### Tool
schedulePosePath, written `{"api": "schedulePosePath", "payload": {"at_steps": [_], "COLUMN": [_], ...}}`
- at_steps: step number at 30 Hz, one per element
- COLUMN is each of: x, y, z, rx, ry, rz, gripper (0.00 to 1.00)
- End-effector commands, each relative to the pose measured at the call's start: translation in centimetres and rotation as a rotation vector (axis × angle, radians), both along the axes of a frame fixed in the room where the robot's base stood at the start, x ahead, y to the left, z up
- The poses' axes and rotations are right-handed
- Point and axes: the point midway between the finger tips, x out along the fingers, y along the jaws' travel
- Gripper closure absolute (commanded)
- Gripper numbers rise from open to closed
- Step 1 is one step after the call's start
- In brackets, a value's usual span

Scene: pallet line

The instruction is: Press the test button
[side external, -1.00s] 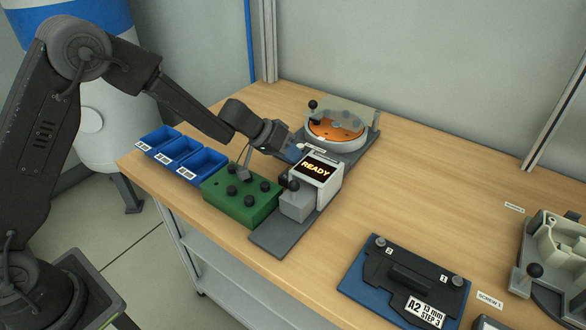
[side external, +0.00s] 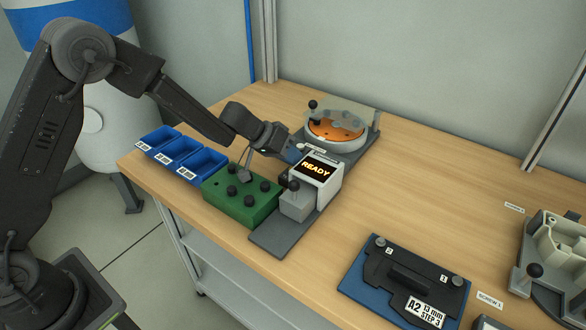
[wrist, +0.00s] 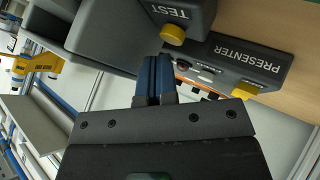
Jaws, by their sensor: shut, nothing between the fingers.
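The test button is a yellow round knob (wrist: 172,34) on a dark grey housing lettered TEST (wrist: 170,13), at the top of the wrist view. My gripper (wrist: 154,62) has blue fingers lying together, shut and empty. Their tips appear just below and left of the yellow button in that view; I cannot tell whether they touch it. In the side view, my gripper (side external: 294,154) is beside the back left of the white tester box (side external: 322,184), whose screen reads READY (side external: 315,169). The button cannot be made out there.
A PRESENTER housing (wrist: 235,62) with its own yellow button (wrist: 245,90) is close by on the right. The round orange presenter (side external: 338,130) stands behind. A green block (side external: 240,208) with black knobs and blue bins (side external: 203,165) are at left.

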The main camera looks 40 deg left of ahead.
Motion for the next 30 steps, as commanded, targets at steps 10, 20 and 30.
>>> {"api": "schedulePosePath", "payload": {"at_steps": [10,20,30], "x": [-0.3,-0.4,-0.4], "y": [0.0,0.0,0.0], "z": [-0.8,-1.3,-1.7], "rx": [0.005,0.007,0.008], "ry": [0.011,0.014,0.013], "rz": [-0.004,-0.004,-0.005], "gripper": [1.0,1.0,1.0]}}
